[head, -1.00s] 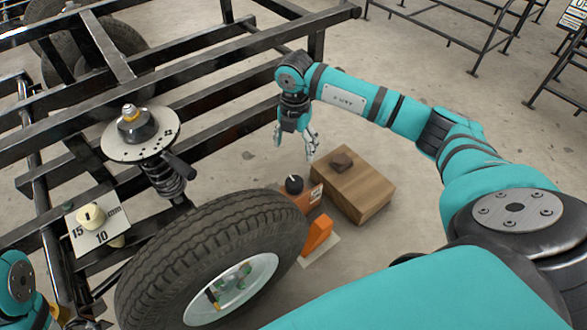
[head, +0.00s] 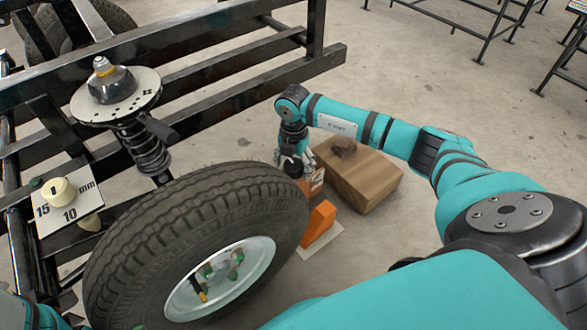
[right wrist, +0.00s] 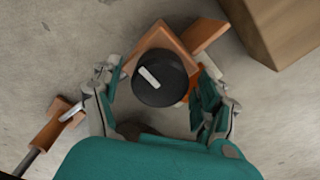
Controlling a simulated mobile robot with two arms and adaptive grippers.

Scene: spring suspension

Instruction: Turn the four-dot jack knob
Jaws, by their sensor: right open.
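The jack knob (right wrist: 160,78) is black and round with a white bar mark, on top of an orange jack body (right wrist: 163,40). In the right wrist view it lies between the open fingers of my right gripper (right wrist: 158,92), one finger on each side. I see no clear contact. In the head view the right gripper (head: 297,160) is over the knob (head: 293,168), which it partly hides, beside the tyre. No dots can be made out on the knob. My left gripper is not in view; only a bit of teal arm shows at the lower left.
A large tyre (head: 130,235) stands left of the jack. An orange wedge (head: 320,222) lies in front. The black frame (head: 240,92), strut (head: 145,150) and a 10/15 mm dial plate (head: 78,208) are further left.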

